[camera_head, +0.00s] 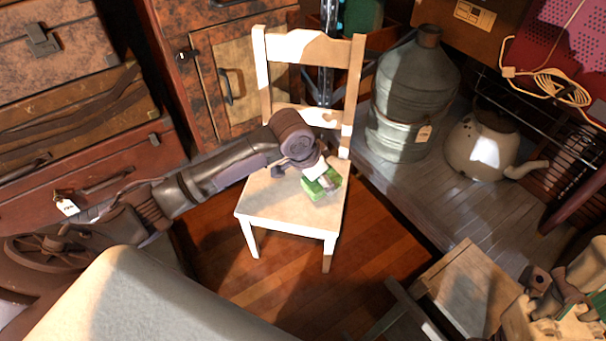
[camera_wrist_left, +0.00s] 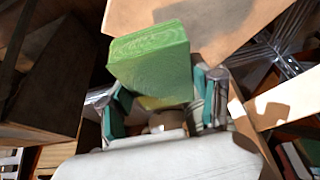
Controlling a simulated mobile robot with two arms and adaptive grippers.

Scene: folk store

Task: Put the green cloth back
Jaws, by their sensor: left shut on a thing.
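The green cloth (camera_head: 325,189) is a folded, block-like bundle over the white chair's seat (camera_head: 285,205). My left gripper (camera_head: 318,174) reaches in from the left and is shut on it. In the left wrist view, the cloth (camera_wrist_left: 150,58) stands out between the two fingers of the gripper (camera_wrist_left: 164,104). I cannot tell whether the cloth touches the seat. My right gripper is not in view.
The chair back (camera_head: 308,48) rises behind my gripper. A large metal jug (camera_head: 412,95) and a pale kettle (camera_head: 480,147) stand to the right. Stacked cases (camera_head: 85,170) fill the left. A crate of wooden tools (camera_head: 520,325) is at lower right. Wooden floor (camera_head: 290,280) shows in front.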

